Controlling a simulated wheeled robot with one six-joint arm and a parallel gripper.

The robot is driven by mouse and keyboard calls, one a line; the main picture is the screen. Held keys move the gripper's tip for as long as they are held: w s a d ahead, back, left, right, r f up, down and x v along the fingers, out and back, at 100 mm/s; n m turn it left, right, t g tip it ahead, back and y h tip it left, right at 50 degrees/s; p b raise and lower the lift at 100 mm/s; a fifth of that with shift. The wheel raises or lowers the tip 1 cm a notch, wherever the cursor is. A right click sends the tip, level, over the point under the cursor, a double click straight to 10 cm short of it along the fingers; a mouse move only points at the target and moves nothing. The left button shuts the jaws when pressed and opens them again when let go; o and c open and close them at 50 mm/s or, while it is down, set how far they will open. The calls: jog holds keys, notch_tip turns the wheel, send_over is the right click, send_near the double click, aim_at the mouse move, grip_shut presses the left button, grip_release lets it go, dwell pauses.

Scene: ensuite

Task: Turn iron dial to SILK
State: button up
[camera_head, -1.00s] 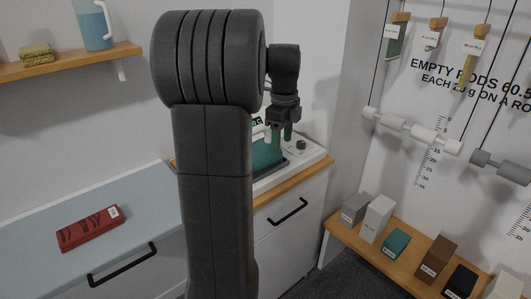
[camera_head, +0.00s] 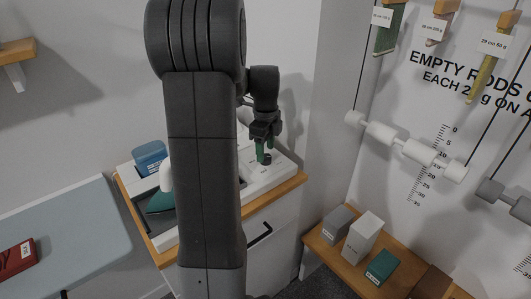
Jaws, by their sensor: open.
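The iron (camera_head: 160,201), with a teal soleplate and a white body partly hidden behind my arm, sits at the left of a white station (camera_head: 285,172) on a wooden-edged counter. A small dark dial (camera_head: 266,158) stands on the station's right part. Its markings are too small to read.
A blue container (camera_head: 150,157) stands behind the iron. A pale blue board (camera_head: 75,235) with a red box (camera_head: 17,259) is at left. At right, a wooden shelf (camera_head: 325,254) holds several boxes, and rods hang by the wall.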

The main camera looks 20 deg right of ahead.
jog(key=shift+f, duration=1.1)
jog(key=c, duration=1)
